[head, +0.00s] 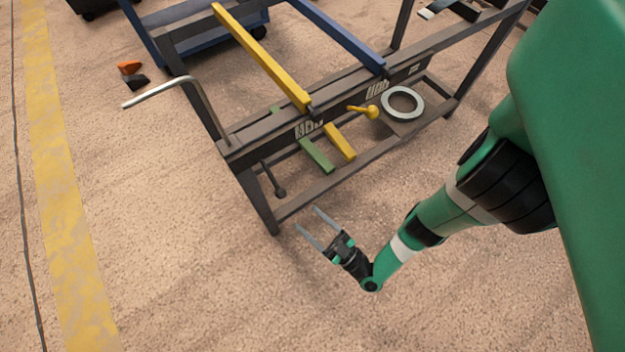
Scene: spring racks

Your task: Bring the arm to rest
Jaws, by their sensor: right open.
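My right arm (435,215) is green with black and white bands and comes in from the right. My right gripper (316,228) is at its end, low in the middle of the head view. Its two thin grey fingers are apart, with nothing between them. It shows over the bare floor, just in front of the rack's near lower bar. My left gripper is not in view.
A dark metal rack (262,205) holds a yellow bar (262,57) and a blue bar (340,36). A grey ring (402,103) and a yellow knobbed part (365,111) sit on it. A bent rod (160,90) sticks out left. The floor in front is clear.

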